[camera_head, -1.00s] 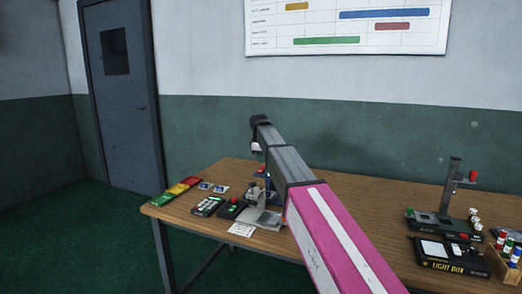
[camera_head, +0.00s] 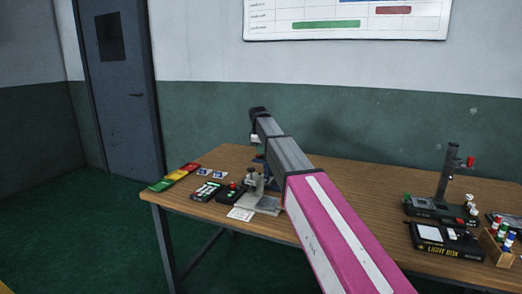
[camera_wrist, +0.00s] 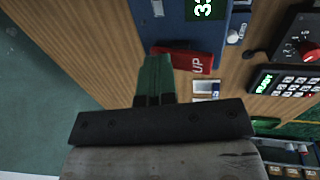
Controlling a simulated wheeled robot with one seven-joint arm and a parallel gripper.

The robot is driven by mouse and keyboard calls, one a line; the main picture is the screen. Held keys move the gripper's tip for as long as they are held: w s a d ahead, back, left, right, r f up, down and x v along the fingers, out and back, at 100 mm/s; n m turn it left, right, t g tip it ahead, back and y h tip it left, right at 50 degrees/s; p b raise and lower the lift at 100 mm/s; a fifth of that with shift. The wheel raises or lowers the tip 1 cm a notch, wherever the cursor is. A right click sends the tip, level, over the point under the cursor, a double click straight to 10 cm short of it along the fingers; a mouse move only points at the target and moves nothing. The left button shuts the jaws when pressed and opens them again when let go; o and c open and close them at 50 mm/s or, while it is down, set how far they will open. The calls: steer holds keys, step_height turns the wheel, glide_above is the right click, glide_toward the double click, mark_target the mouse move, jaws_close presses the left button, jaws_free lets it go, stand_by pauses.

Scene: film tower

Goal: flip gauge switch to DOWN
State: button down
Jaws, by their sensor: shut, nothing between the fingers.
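The gauge is a blue box (camera_wrist: 178,28) at the top of the wrist view, with a green digital readout (camera_wrist: 204,8) that is cut off by the frame edge. A red switch (camera_wrist: 186,60) marked "UP" sits at its near edge. My gripper (camera_wrist: 158,60) has its green fingers closed together and empty. The fingertips overlap the left end of the red switch in the picture; I cannot tell whether they touch it. In the head view my arm hides most of the gauge, and the fingers are not clear.
A keypad (camera_wrist: 285,82) showing "READY" and a black box with a red knob (camera_wrist: 306,50) lie right of the gauge. In the head view, a microscope-like stand (camera_head: 256,190) is near my arm. A light box (camera_head: 446,240) stands at the right.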

steer(key=shift+s, duration=0.2)
steer(key=shift+s+a+r, duration=0.25)
steer(key=shift+s+a, duration=0.05)
steer(key=shift+s, duration=0.25)
step_height(320, 180, up, 14)
steer(key=w+d, duration=0.1)
steer(key=w, duration=0.1)
steer(key=shift+w+f, duration=0.15)
steer(key=shift+w, duration=0.2)
stand_by(0.3)
